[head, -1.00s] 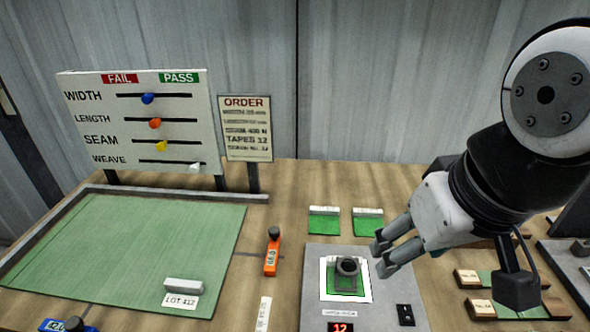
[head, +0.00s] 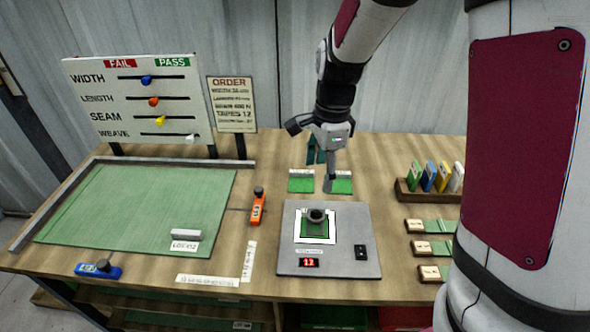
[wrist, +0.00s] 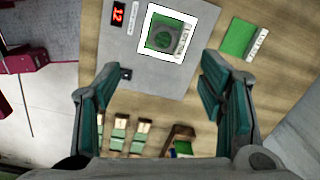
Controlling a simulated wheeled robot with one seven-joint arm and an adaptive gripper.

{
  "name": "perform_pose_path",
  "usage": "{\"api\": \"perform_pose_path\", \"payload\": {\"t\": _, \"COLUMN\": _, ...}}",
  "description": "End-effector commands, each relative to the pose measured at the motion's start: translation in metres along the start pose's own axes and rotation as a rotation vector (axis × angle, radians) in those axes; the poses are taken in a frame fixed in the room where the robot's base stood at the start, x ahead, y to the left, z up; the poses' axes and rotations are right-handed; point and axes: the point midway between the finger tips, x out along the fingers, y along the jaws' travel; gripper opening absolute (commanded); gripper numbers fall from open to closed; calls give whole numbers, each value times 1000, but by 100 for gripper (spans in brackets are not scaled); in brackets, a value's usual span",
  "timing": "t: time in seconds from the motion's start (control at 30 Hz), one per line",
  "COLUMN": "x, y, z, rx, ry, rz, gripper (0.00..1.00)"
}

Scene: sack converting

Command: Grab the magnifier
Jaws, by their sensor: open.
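The magnifier (head: 317,215) is a small dark round piece standing on a green swatch in a white frame, on the grey station plate (head: 290,245). In the wrist view, the magnifier (wrist: 163,39) shows from above near the top centre, with its dark ring over the green. My gripper (head: 320,168) is open and empty, above the back of the bench near two green swatches, behind the magnifier in the head view. In the wrist view its fingers (wrist: 157,80) are wide apart, with the magnifier beyond the tips, not between them.
An orange tool (head: 258,208) stands left of the plate. A wooden rack (head: 408,197) of coloured cards and several labelled samples (head: 425,247) lie to the right. A green mat (head: 135,210) covers the left bench. A slider board (head: 140,100) stands behind it.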

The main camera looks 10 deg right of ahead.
Motion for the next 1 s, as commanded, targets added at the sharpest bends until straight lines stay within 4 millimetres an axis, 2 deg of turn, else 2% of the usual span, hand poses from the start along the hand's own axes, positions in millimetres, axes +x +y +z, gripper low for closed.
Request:
{"api": "perform_pose_path", "payload": {"t": 0.1, "x": 19, "y": -4, "z": -3, "rx": 149, "ry": 30, "rz": 30, "gripper": 63}}
{"api": "perform_pose_path", "payload": {"t": 0.3, "x": 38, "y": -10, "z": -7, "rx": 282, "ry": 59, "rz": 41, "gripper": 63}}
{"api": "perform_pose_path", "payload": {"t": 0.47, "x": 56, "y": -10, "z": -8, "rx": 297, "ry": 62, "rz": 44, "gripper": 63}}
{"api": "perform_pose_path", "payload": {"t": 0.8, "x": 115, "y": -8, "z": -11, "rx": 294, "ry": 62, "rz": 43, "gripper": 63}}
{"api": "perform_pose_path", "payload": {"t": 1.0, "x": 127, "y": -8, "z": -12, "rx": 294, "ry": 60, "rz": 41, "gripper": 63}}
